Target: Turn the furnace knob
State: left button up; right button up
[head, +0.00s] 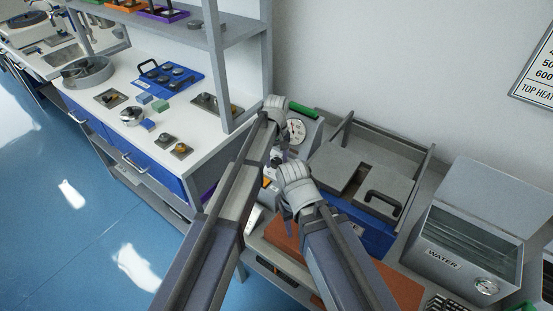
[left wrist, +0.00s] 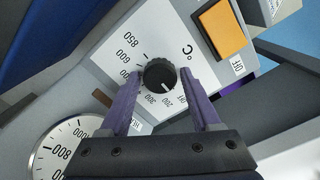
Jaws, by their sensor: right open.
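The black furnace knob (left wrist: 159,75) sits on a pale panel with temperature numbers and a °C mark around it in the left wrist view. My left gripper (left wrist: 159,73) is open, with one purple finger on each side of the knob and a gap showing on both sides. The knob's white mark points to the lower right. In the head view my left gripper (head: 277,150) is in front of the panel and the knob is hidden. My right gripper (head: 284,211) is open, lower and nearer, over the bench.
An orange switch (left wrist: 222,30) with an OFF label is beside the knob. A round gauge (left wrist: 68,147) is below left. A grey-lidded box (head: 345,170) and a WATER tank (head: 465,250) stand to the right. A white worktop (head: 190,120) is at left.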

aim_at(276, 161)
pick_arm(q)
jog(key=shift+o, duration=1.2)
notch_tip(276, 161, up, 8)
jog(key=p, duration=0.8)
jog(key=shift+f, duration=0.1)
pick_arm(e)
notch_tip(276, 161, up, 8)
jog(key=shift+f, duration=0.15)
